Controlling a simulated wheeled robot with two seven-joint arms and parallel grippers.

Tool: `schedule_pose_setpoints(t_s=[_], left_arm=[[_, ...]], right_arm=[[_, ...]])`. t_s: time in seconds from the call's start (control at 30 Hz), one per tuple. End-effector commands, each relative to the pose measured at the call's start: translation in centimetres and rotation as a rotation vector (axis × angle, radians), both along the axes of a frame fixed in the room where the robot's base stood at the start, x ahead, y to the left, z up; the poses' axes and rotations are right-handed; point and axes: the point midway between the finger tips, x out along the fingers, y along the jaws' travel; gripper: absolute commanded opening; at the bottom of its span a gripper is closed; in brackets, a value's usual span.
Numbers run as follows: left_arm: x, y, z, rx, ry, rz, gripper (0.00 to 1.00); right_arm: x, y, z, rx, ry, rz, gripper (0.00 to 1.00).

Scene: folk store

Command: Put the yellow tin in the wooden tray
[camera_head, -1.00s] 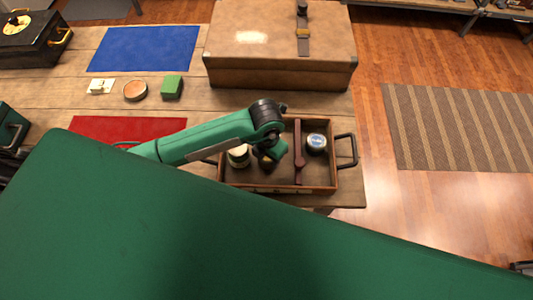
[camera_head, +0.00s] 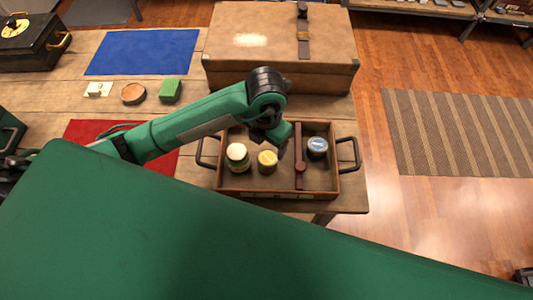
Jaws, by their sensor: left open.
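The wooden tray (camera_head: 232,192) sits near the right front edge of the table, with a dark handle at each end and a brown divider (camera_head: 299,158) across it. The yellow tin (camera_head: 267,161) stands inside the tray, left of the divider. A white-lidded jar (camera_head: 237,156) stands to its left, and a blue-lidded tin (camera_head: 317,147) is right of the divider. My left gripper (camera_head: 283,150) is over the tray, just up and right of the yellow tin, and looks apart from it. Its fingers are small and partly hidden by its wrist. My right gripper is not in view.
A large brown case (camera_head: 280,45) stands directly behind the tray. A blue mat (camera_head: 145,52), a red mat (camera_head: 165,166), a green block (camera_head: 169,91) and a round tin (camera_head: 133,94) lie to the left. The table ends just right of the tray.

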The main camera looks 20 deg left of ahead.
Motion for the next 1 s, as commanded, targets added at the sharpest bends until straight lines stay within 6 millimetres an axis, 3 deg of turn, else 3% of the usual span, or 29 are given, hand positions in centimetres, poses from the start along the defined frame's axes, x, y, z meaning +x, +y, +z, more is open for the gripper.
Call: schedule_pose_setpoints(t_s=[0.1,0.3,1.0], left_arm=[[0.1,0.0,1.5,0.000,-0.002,0.000,0.75],[0.0,0.0,2.5,0.000,0.000,0.000,0.75],[0.0,0.0,2.6,-0.001,0.001,0.000,0.75]], right_arm=[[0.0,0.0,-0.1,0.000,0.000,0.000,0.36],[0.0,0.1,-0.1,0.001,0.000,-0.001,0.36],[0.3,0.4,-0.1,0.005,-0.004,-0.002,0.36]])
